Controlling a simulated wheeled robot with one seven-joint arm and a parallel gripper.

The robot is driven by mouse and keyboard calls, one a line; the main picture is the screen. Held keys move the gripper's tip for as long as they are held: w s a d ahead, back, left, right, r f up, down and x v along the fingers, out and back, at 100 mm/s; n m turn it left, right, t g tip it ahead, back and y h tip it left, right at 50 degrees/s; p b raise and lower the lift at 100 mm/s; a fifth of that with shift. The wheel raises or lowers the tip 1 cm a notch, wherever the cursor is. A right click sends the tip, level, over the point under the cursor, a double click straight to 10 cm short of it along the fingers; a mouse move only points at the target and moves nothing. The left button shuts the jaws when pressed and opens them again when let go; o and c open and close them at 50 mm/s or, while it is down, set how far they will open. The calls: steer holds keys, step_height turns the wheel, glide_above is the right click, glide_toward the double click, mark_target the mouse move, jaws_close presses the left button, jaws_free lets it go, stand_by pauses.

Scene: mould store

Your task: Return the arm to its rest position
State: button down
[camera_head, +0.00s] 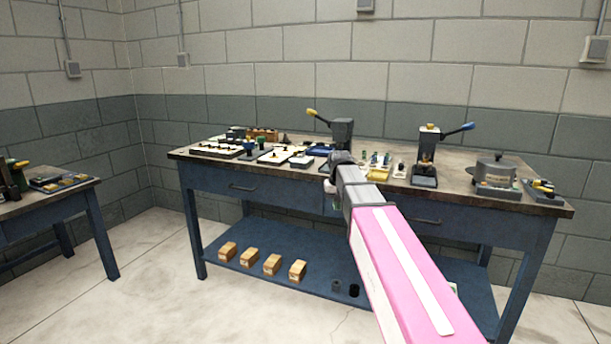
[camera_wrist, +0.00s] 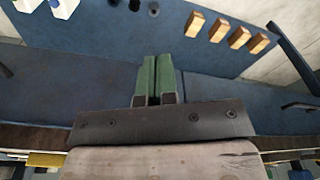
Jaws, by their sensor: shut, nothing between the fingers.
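My arm (camera_head: 397,270), pink with a white stripe and a grey forward section, reaches out from the lower right toward the front edge of the workbench. Its dark wrist (camera_head: 343,163) shows in front of the bench top, with the hand mostly hidden behind the arm. In the wrist view my gripper (camera_wrist: 156,64) has two green fingers side by side, pressed together and empty.
The workbench (camera_head: 235,172) carries trays, small parts and lever presses (camera_head: 425,160). Several wooden blocks (camera_head: 272,264) and two dark cups (camera_head: 354,290) sit on its lower shelf. A second table (camera_head: 50,205) stands at left. The floor (camera_head: 150,290) between them is clear.

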steer(key=s+d+f, duration=0.3)
steer(key=s+f, duration=0.8)
steer(key=f, duration=0.1)
steer(key=s+d+f+g, duration=0.1)
steer(key=s+d+f, duration=0.3)
steer(key=s+f, duration=0.7)
step_height(320, 180, down, 2)
steer(key=shift+s+d+f+m, duration=0.1)
steer(key=shift+s+d+m, duration=0.05)
steer(key=shift+m, duration=0.25)
